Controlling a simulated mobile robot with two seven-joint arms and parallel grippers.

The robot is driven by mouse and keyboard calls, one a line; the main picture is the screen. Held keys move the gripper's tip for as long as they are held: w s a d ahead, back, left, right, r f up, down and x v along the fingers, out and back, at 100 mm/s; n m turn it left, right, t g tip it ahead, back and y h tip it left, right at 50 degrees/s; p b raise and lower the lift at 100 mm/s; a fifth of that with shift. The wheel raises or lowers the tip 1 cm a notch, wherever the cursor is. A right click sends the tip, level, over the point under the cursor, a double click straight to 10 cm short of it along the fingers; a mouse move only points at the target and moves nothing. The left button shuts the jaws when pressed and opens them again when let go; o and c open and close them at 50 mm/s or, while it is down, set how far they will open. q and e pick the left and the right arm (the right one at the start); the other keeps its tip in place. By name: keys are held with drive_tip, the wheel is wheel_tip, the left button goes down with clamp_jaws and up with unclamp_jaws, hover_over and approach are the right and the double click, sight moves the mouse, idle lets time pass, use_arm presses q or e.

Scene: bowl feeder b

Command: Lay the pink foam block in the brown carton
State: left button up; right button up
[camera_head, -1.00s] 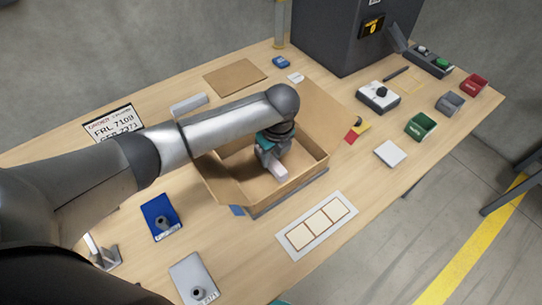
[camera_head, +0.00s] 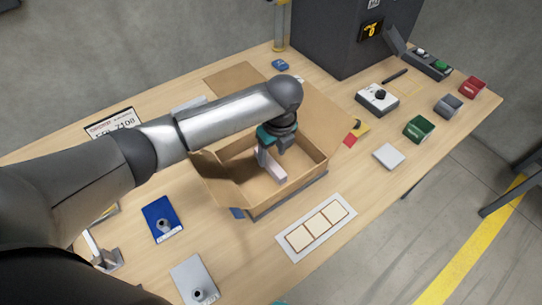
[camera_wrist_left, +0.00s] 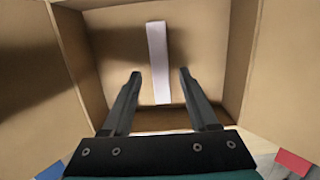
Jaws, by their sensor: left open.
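The pink foam block (camera_head: 276,172), a pale narrow bar, is inside the open brown carton (camera_head: 237,202). In the left wrist view the block (camera_wrist_left: 158,58) appears to lie flat on the carton floor (camera_wrist_left: 205,50), clear of the side walls. My left gripper (camera_head: 264,158) is over the carton, its open fingers pointing down into it. In the left wrist view the fingers (camera_wrist_left: 160,74) are apart, with the block's near end between them in the picture and gaps on both sides.
The carton's flaps stand open around it. A white card with several squares (camera_head: 298,255) lies in front. A blue plate (camera_head: 160,212) and a grey plate (camera_head: 188,275) lie to the left. A dark cabinet (camera_head: 335,40) stands behind; small bins and a control box (camera_head: 378,98) are right.

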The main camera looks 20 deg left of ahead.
sight(275, 167)
use_arm(q)
wheel_tip(275, 167, up, 8)
drive_tip(key=d+p, duration=0.1)
drive_tip(key=shift+s+r, duration=0.25)
drive_tip(key=shift+s, duration=0.15)
drive_tip(key=shift+f, duration=0.1)
